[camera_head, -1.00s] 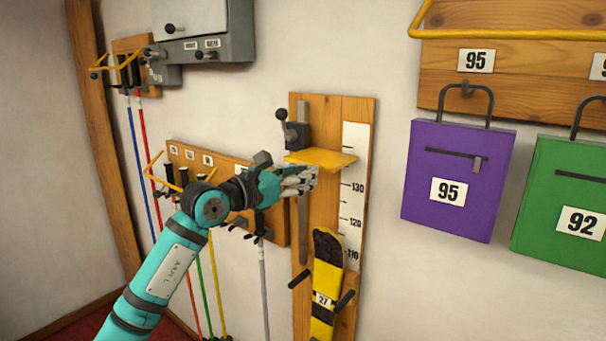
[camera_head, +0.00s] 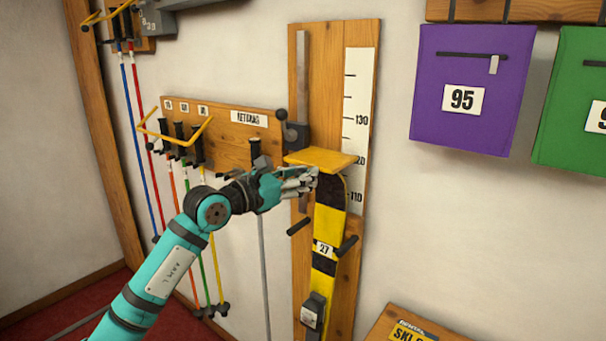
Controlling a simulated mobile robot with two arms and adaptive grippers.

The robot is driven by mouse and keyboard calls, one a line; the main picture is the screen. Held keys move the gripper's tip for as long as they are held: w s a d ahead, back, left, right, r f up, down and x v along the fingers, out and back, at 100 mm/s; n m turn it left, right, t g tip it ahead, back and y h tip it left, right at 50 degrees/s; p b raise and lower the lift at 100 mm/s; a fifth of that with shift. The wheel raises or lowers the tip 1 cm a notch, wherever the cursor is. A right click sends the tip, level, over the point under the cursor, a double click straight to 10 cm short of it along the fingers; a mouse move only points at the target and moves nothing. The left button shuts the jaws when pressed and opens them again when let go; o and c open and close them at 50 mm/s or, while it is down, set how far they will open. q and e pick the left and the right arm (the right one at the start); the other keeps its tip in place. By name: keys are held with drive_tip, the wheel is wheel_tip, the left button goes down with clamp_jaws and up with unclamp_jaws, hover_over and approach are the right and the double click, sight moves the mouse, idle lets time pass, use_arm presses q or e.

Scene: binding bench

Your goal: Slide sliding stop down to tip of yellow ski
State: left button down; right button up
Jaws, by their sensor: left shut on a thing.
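The sliding stop (camera_head: 326,158) is a yellow plate with a dark clamp block and a ball-ended lever on its left. It sits on the rail of the wooden measuring board, near the 120 mark. The yellow ski (camera_head: 327,228) with black bands and label 27 stands upright below it. The ski's tip is right under the plate; whether they touch I cannot tell. My left gripper (camera_head: 303,181) is shut on the stop at the plate's lower front edge, and its fingers hide part of that edge. My right gripper is not in view.
The measuring board (camera_head: 355,32) carries a white scale (camera_head: 357,95) and two dark pegs beside the ski. Ski poles hang from a rack (camera_head: 235,147) at left. A wooden surface (camera_head: 385,328) is at the lower right.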

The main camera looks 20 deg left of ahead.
use_arm(q)
drive_tip(key=shift+r, duration=0.15)
drive_tip(key=c, duration=1)
unclamp_jaws()
drive_tip(key=shift+s+a+r, duration=0.1)
drive_tip(key=shift+s, duration=0.05)
drive_tip(key=shift+c, duration=0.2)
drive_tip(key=shift+o, duration=0.3)
drive_tip(key=v, duration=1.2)
